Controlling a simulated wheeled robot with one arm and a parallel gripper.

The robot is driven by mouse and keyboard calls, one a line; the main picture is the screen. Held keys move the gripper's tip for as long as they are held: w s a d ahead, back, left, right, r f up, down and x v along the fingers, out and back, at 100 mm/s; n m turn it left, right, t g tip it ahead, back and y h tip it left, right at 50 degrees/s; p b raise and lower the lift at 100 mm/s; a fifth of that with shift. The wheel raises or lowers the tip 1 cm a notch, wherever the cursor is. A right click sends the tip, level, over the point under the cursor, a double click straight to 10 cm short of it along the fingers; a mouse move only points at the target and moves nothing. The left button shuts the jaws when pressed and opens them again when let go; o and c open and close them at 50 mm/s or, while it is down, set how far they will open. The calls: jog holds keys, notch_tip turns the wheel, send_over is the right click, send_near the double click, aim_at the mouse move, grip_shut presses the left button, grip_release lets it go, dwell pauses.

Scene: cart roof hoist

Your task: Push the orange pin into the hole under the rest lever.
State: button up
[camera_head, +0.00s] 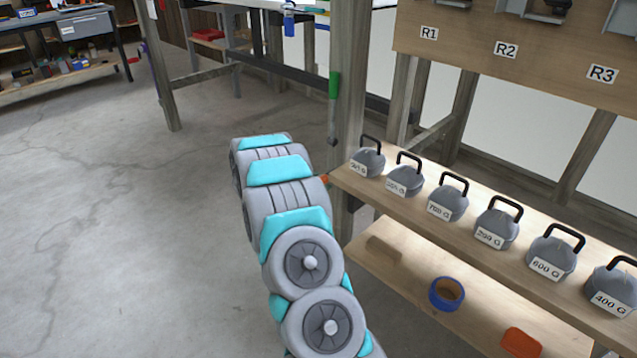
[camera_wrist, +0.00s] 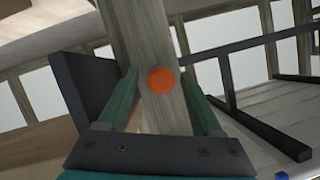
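The orange pin (camera_wrist: 161,81) shows in the wrist view as a round orange end against a wooden post (camera_wrist: 143,35). A small bit of orange also shows in the head view (camera_head: 324,179), just right of my arm and by the post. My gripper (camera_wrist: 159,75) has green fingers on either side of the orange end, with a small gap seen at each side; it looks open. In the head view my arm hides the gripper. A lever with a green handle (camera_head: 333,85) hangs down along the post. I cannot make out the hole.
A shelf (camera_head: 345,177) holding several grey weights with black handles starts right of the post. A lower shelf carries a blue tape roll (camera_head: 446,293) and an orange block (camera_head: 521,342). A board labelled R1 to R3 (camera_head: 470,45) is above. The floor at left is clear.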

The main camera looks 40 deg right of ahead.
jog(key=shift+b+v, duration=0.3)
jog(key=shift+v, duration=3.65)
